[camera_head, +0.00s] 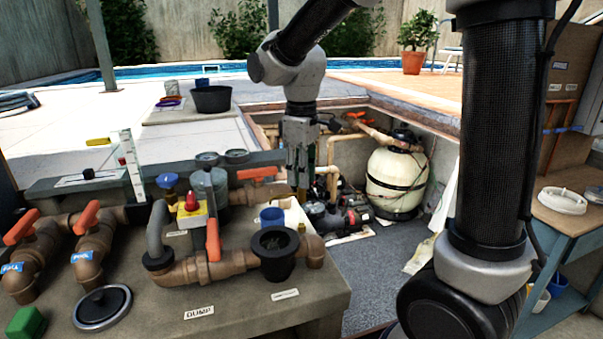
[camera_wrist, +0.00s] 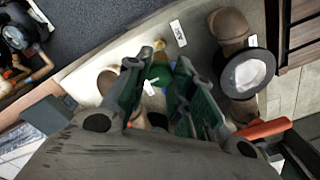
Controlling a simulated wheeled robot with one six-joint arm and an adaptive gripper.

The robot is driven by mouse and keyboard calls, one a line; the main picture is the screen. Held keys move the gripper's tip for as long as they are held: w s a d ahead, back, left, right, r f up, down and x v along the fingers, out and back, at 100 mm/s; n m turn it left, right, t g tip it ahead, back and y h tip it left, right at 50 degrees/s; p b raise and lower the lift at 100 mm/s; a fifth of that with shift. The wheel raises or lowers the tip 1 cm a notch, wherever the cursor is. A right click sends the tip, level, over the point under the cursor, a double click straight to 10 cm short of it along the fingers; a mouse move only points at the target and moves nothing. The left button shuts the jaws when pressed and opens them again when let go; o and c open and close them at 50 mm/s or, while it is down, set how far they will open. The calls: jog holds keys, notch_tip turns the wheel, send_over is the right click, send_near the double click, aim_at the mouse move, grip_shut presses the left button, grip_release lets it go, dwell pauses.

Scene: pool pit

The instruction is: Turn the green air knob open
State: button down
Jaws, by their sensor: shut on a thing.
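The green air knob (camera_wrist: 160,74) shows between my fingertips in the wrist view, partly hidden by the fingers. My gripper (camera_wrist: 161,80) is shut on it from above. In the head view my gripper (camera_head: 301,188) points down behind the brown pipework at the back of the bench. The knob is hidden or too small to make out there. A small brass-coloured round part (camera_wrist: 159,45) is just beyond the knob. I cannot tell how far the knob is turned.
Brown pipes with orange handles (camera_head: 213,240) and a black open cup (camera_head: 276,252) stand close by on the grey bench (camera_head: 235,318). A red button on a yellow box (camera_head: 192,212) stands left. A green block (camera_head: 25,322) lies front left. A cream filter tank (camera_head: 396,180) stands in the pit behind.

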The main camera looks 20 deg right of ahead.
jog(key=shift+n, duration=1.1)
jog(key=c, duration=1.2)
grip_release()
jog(key=shift+o, duration=0.2)
notch_tip(320, 180, up, 12)
